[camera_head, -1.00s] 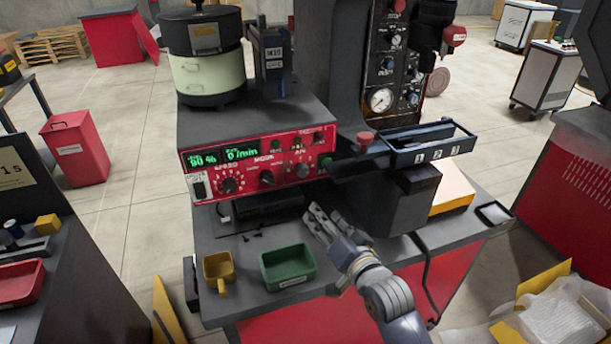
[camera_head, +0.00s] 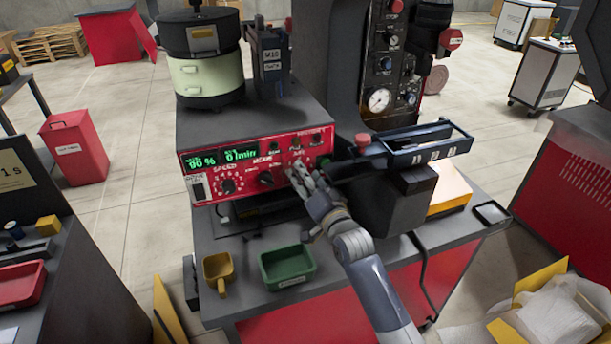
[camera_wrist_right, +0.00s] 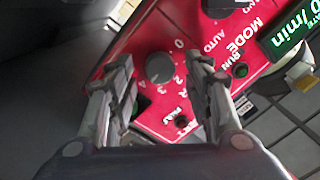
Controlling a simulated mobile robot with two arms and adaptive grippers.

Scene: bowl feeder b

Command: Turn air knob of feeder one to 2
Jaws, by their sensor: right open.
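The red control panel (camera_head: 225,185) of the feeder faces me. In the right wrist view, the grey round air knob (camera_wrist_right: 159,67) sits on the panel with a number scale beside it. Its pointer is too blurred to read. My right gripper (camera_wrist_right: 161,72) is open, with one finger on each side of the knob. I cannot tell whether either finger touches it. In the head view, my right gripper (camera_head: 300,170) is in front of the panel's right part and covers the knob. My left gripper is not in view.
The mode knob (camera_head: 266,177) and speed dial (camera_head: 229,186) are to the left on the panel. A dark tray (camera_head: 425,146) juts out to the right. A yellow scoop (camera_head: 218,270) and a green bin (camera_head: 288,267) stand on the bench below.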

